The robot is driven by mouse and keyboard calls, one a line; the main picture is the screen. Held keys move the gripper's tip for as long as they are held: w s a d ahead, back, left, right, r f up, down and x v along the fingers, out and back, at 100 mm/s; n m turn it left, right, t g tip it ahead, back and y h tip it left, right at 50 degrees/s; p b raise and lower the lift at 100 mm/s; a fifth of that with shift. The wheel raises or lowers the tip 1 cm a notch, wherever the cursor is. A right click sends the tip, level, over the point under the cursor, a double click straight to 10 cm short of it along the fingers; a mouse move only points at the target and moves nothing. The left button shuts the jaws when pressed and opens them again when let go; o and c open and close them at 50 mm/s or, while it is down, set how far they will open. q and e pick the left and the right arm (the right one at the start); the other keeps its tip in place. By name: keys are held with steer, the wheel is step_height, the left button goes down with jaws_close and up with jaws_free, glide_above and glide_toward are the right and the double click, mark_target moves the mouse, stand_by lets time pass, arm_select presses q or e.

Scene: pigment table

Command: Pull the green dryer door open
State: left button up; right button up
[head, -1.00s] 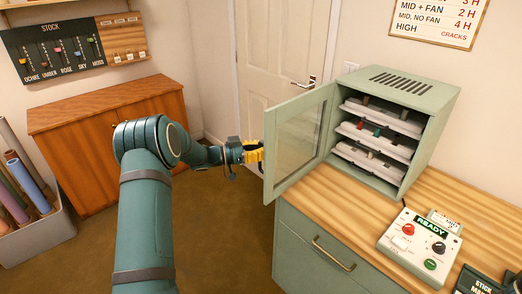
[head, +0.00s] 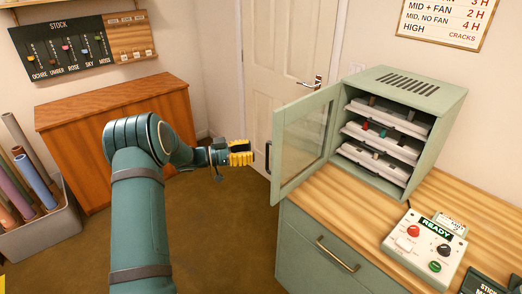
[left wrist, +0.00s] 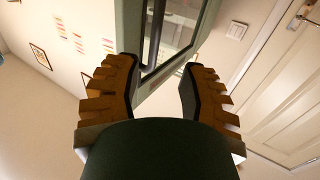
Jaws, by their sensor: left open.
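The green dryer (head: 440,125) stands on the wooden counter. Its green door (head: 306,140), with a glass pane, is swung wide open to the left. A dark handle (head: 268,157) sits at the door's outer edge. My left gripper (head: 252,153), with yellow fingers, is open and empty just left of the handle, with a small gap between them. In the left wrist view the open fingers (left wrist: 160,75) point toward the green door edge (left wrist: 130,25), which lies ahead of them. My right gripper is not in view.
Three trays (head: 385,135) with small coloured pieces sit inside the dryer. A control box (head: 425,248) reading READY is on the counter (head: 345,210). A wooden cabinet (head: 120,130) and a bin of rolls (head: 40,230) stand left. Floor between is clear.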

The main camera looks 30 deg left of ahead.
arm_select(q)
steer(key=v, duration=0.6)
steer(key=shift+s+a, duration=0.1)
steer(key=shift+s, duration=0.05)
stand_by(0.3)
